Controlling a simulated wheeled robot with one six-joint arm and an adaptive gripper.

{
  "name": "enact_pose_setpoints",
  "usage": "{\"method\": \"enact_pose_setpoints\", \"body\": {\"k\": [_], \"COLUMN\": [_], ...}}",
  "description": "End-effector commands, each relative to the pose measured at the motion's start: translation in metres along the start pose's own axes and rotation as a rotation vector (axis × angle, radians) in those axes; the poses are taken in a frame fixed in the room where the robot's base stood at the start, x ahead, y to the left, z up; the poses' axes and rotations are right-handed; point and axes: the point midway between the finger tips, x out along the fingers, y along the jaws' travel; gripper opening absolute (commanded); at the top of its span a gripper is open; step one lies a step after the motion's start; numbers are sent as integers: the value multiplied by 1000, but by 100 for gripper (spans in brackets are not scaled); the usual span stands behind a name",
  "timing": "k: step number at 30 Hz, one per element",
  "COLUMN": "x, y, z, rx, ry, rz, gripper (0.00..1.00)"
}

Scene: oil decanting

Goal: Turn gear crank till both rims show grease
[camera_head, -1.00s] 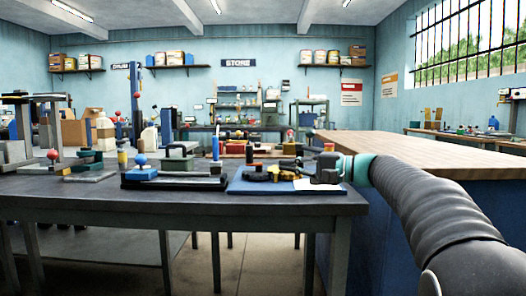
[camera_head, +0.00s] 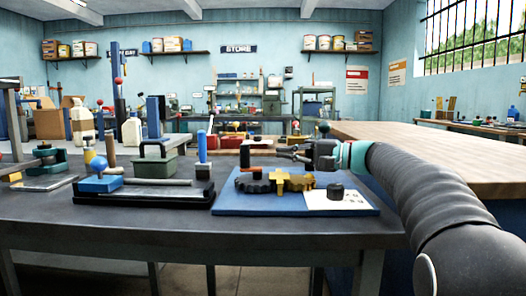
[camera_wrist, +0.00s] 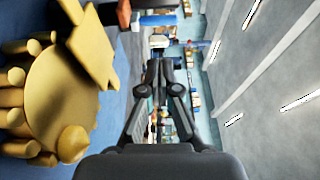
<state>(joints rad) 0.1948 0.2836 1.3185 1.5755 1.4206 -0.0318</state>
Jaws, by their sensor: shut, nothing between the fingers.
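A dark gear (camera_head: 252,184) and a yellow gear (camera_head: 292,181) lie side by side on a blue mat (camera_head: 228,203) at the table's right. What looks like the crank, an orange arm (camera_head: 264,169) with an upright black handle (camera_head: 245,153), sits over the dark gear. My gripper (camera_head: 280,152) is shut and empty, above the gears and right of the handle, apart from it. In the wrist view its fingers (camera_wrist: 159,78) are together. The yellow gear (camera_wrist: 45,95) fills the left there, and an orange-brown part (camera_wrist: 126,14) shows at the top. Grease on the rims cannot be made out.
A white sheet (camera_head: 318,203) with a black knob (camera_head: 337,190) lies on the mat's right. Left stand a blue-handled tool (camera_head: 202,150), a green box (camera_head: 160,160) and a black tray (camera_head: 120,196). A wooden counter (camera_head: 430,150) is behind my arm.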

Motion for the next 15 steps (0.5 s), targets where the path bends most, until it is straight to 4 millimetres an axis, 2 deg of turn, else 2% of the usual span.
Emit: {"method": "enact_pose_setpoints", "body": {"k": [5, 8, 15], "x": [6, 19, 63], "y": [0, 0, -1], "z": [-6, -9, -11], "rx": [0, 0, 0], "ry": [18, 24, 27], "rz": [0, 0, 0], "gripper": [0, 0, 0]}}
